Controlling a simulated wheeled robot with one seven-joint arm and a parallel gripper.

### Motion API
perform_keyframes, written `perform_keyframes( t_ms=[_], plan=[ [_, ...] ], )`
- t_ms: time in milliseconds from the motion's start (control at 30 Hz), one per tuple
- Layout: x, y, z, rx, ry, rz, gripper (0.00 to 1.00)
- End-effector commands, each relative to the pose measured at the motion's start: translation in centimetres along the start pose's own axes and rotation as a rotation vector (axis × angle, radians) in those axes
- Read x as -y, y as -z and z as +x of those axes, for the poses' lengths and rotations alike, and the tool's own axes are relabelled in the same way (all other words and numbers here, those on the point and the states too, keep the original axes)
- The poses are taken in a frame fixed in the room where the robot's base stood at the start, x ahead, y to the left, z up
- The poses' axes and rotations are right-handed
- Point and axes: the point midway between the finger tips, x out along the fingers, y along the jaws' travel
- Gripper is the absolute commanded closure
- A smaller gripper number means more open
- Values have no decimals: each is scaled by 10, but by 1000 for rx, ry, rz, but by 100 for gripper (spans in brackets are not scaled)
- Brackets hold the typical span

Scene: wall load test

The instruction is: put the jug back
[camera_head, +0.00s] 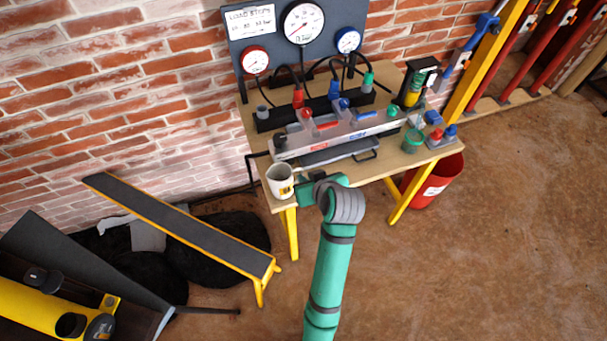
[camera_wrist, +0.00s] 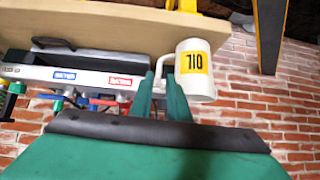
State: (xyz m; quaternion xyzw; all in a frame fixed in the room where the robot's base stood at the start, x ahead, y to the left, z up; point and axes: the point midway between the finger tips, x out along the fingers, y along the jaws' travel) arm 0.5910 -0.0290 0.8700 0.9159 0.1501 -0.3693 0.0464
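The white jug (camera_head: 280,182) with a yellow label stands upright at the front left corner of the wooden workbench (camera_head: 374,170). In the wrist view, which is upside down, the jug (camera_wrist: 199,75) shows its OIL label and a handle on its left. My gripper (camera_head: 307,189) is just right of the jug, at handle height. In the wrist view its two green fingers (camera_wrist: 161,92) are a little apart, with the handle near their tips. The right finger overlaps the jug body. Whether a finger touches the handle is hidden.
A grey test rig (camera_head: 340,135) lies along the bench behind the jug, below a gauge panel (camera_head: 300,50). A green jar (camera_head: 412,140) stands at the right. A sloped bench (camera_head: 185,225) is at the left, and a red bucket (camera_head: 435,182) is on the floor.

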Motion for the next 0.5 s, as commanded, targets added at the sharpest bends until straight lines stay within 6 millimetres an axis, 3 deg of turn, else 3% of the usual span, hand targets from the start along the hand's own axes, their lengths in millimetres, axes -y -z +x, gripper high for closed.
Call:
perform_keyframes(
  t_ms=[100, 267, 367, 500],
  plan=[
    [0, 0, -15, -1, 0, 0, 84],
    [1, -2, -23, -2, -1, 4, 84],
    [6, -12, -20, -12, -8, 22, 84],
    [20, -40, -11, -50, -37, 78, 84]
  ],
)
